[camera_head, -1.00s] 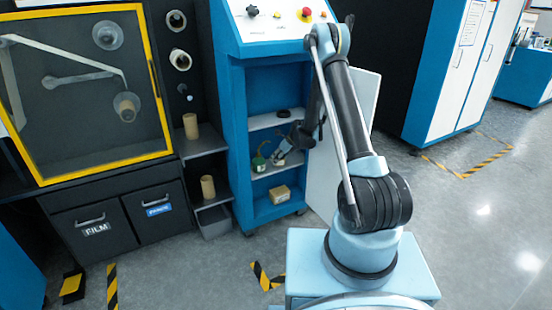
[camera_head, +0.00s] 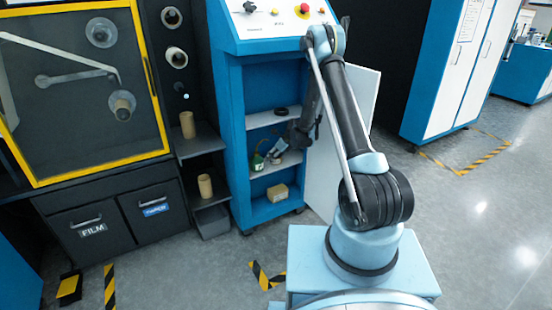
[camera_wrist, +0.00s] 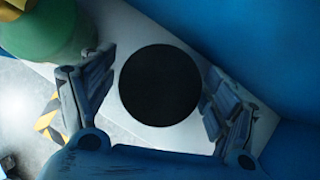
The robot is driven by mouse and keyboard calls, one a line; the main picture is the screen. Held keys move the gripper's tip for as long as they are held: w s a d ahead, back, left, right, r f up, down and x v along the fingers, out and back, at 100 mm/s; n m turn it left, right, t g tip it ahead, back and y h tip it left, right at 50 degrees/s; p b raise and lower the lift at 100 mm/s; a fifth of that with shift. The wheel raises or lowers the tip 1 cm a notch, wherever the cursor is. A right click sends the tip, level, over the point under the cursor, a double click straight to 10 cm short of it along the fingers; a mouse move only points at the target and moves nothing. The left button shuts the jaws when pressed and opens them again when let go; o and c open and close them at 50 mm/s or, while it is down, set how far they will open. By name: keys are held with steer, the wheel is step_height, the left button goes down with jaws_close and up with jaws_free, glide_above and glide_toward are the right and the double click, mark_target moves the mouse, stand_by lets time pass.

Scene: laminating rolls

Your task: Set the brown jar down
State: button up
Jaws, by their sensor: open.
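In the wrist view, a dark round top (camera_wrist: 160,85), seen from above, lies between the two fingers; I take it to be the brown jar. Its sides and brown colour are hidden from this angle. It rests over a pale shelf (camera_wrist: 125,125). My gripper (camera_wrist: 158,98) is open, with one finger on each side of the jar and a visible gap to each. In the head view, my gripper (camera_head: 273,156) is small, inside the blue cabinet at the middle shelf, and the jar is hard to make out there.
A blue cabinet wall (camera_wrist: 265,50) is close on the right. A black ring (camera_head: 281,111) lies on the shelf above, and a cardboard box (camera_head: 277,192) sits below.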

mark_target(281, 155)
steer(key=shift+s+d+r, duration=0.15)
steer(key=shift+d+r, duration=0.1)
steer(key=shift+r, duration=0.2)
steer(key=v, duration=0.4)
steer(key=shift+s+d+r, duration=0.1)
steer(key=shift+s+d, duration=0.1)
steer(key=shift+d, duration=0.15)
steer(key=s+d, duration=0.6)
steer(key=d, duration=0.3)
steer(key=shift+s+d, duration=0.15)
